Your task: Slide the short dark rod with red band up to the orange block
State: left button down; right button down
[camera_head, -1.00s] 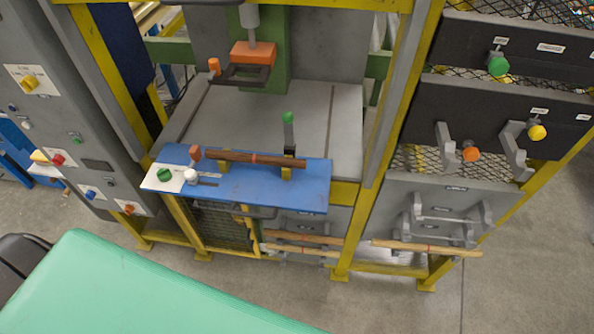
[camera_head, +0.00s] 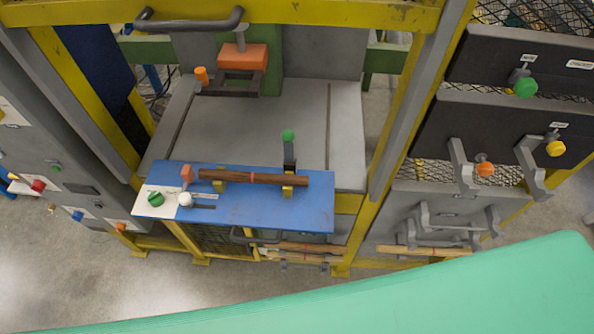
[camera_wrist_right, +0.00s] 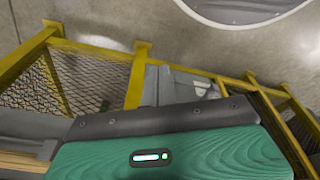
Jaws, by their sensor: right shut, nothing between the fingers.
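The short dark rod with a red band (camera_head: 230,177) lies lengthwise across two yellow supports (camera_head: 288,191) on a blue board. The small orange block (camera_head: 187,173) stands on the board just beyond the rod's left end. A narrow gap seems to show between them. My right gripper (camera_wrist_right: 160,118) shows in the right wrist view as a green housing with a dark bar, away from the rod; it is shut and empty, its fingertips not clearly seen. My left gripper is not in view.
The blue board (camera_head: 240,212) also carries a green knob (camera_head: 155,199) and a white knob (camera_head: 185,199). A green-topped post (camera_head: 289,150) stands behind the rod. A yellow frame surrounds the bench. Lighter rods (camera_head: 424,251) lie lower down. A grey handle (camera_head: 190,21) crosses the top.

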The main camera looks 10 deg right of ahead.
aim_at(291, 180)
jog(key=w+a+r+n+p, duration=0.15)
jog(key=w+r, duration=0.35)
jog(key=r, duration=0.8)
jog(key=w+a+r+t+y+p, duration=0.15)
jog(key=w+r, duration=0.25)
jog(key=r, duration=0.8)
jog(key=w+a+r+n+p, duration=0.15)
jog(key=w+r, duration=0.35)
jog(key=r, duration=0.8)
jog(key=w+a+r+n+g+y+p, duration=0.1)
jog(key=w+r+n, duration=0.35)
jog(key=w, duration=0.25)
jog(key=w+a+r+n+g+y, duration=0.1)
jog(key=w+a+r+n+g, duration=0.1)
jog(key=w+r+n, duration=0.45)
jog(key=shift+m+t+h, duration=0.25)
jog(key=shift+m, duration=0.45)
jog(key=p+x, duration=0.1)
jog(key=x, duration=0.2)
jog(key=p+x, duration=0.1)
jog(key=x, duration=0.2)
jog(key=w+p+x, duration=0.1)
jog(key=x, duration=0.3)
jog(key=shift+w+d+f, duration=0.1)
jog(key=shift+d+f, duration=0.05)
jog(key=shift+d, duration=0.25)
jog(key=shift+a+f, duration=0.2)
jog(key=shift+f, duration=0.5)
jog(key=shift+w, duration=0.15)
